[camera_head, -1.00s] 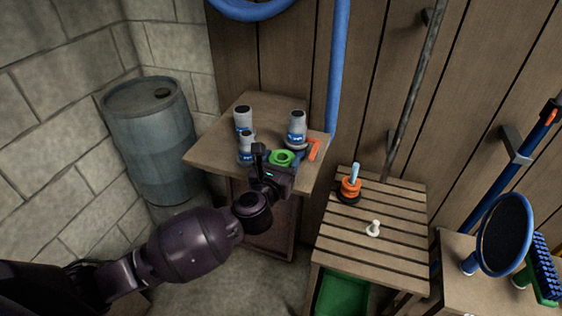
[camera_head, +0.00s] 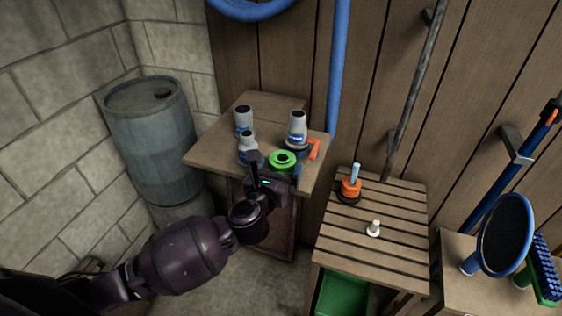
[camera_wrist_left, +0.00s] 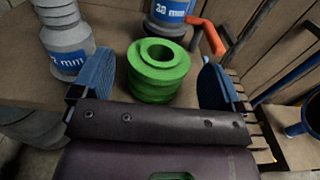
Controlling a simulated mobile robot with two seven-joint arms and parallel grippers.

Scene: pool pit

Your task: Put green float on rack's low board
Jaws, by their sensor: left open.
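The green float (camera_head: 282,160), a ring-like stacked piece with a hole in its top, sits at the front of the wooden table (camera_head: 218,150). My left gripper (camera_head: 275,167) is open at the near side of the float. In the left wrist view the green float (camera_wrist_left: 158,75) shows between the two blue-padded fingers of my left gripper (camera_wrist_left: 157,85), with gaps on both sides. Its lower edge is partly hidden by the gripper body. A slatted wooden rack (camera_head: 352,247) stands to the right; I cannot tell which surface is its low board. My right gripper is not in view.
The slatted top holds an orange piece (camera_head: 350,190) and a white peg (camera_head: 373,229). A green bin (camera_head: 341,295) is below. A round black-faced disc (camera_head: 504,236) stands far right.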

